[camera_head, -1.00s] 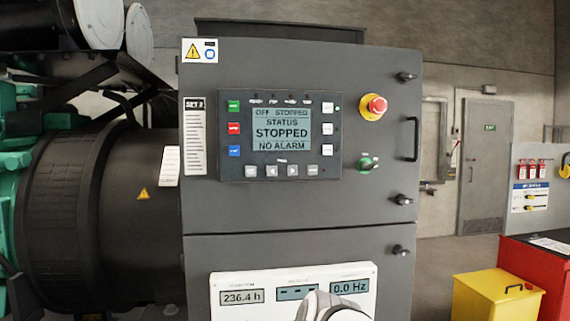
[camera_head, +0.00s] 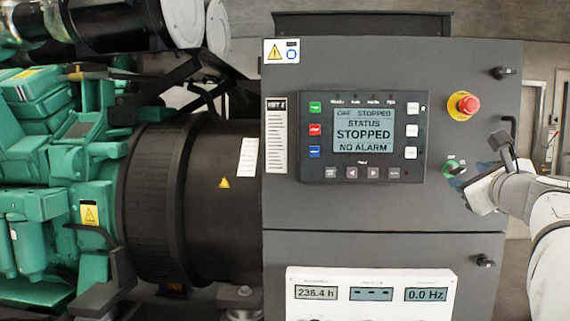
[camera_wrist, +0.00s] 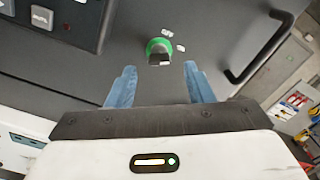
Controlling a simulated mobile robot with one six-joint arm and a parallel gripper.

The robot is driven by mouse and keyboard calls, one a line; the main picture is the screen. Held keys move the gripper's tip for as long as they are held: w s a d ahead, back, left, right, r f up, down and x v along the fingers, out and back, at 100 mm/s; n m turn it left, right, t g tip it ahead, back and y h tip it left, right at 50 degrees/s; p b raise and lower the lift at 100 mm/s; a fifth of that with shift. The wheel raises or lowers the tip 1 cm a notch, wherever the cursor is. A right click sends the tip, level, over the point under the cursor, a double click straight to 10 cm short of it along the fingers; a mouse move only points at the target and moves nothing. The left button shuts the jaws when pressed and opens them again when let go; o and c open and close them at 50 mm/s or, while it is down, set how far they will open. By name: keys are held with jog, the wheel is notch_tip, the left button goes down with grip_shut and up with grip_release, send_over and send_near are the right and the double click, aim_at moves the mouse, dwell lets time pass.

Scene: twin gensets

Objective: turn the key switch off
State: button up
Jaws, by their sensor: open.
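The key switch (camera_head: 455,167) is on the right side of the grey control cabinet, below the red emergency stop button (camera_head: 466,104). It has a green ring and a dark key. In the wrist view the key switch (camera_wrist: 159,50) lies ahead of my gripper, between the lines of its two blue fingers. My gripper (camera_wrist: 156,82) is open and empty, apart from the key. In the head view my gripper (camera_head: 480,180) is beside the switch at its right. The display (camera_head: 363,132) reads "OFF STOPPED", "STATUS STOPPED" and "NO ALARM".
A black door handle (camera_wrist: 270,48) stands out from the cabinet to the right of the switch. A gauge panel (camera_head: 371,293) is below. The green engine (camera_head: 60,180) is at the left. The cabinet face around the switch is flat and bare.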

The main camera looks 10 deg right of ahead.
aim_at(460, 172)
jog(key=shift+p+x, duration=0.3)
jog(key=shift+x, duration=1.6)
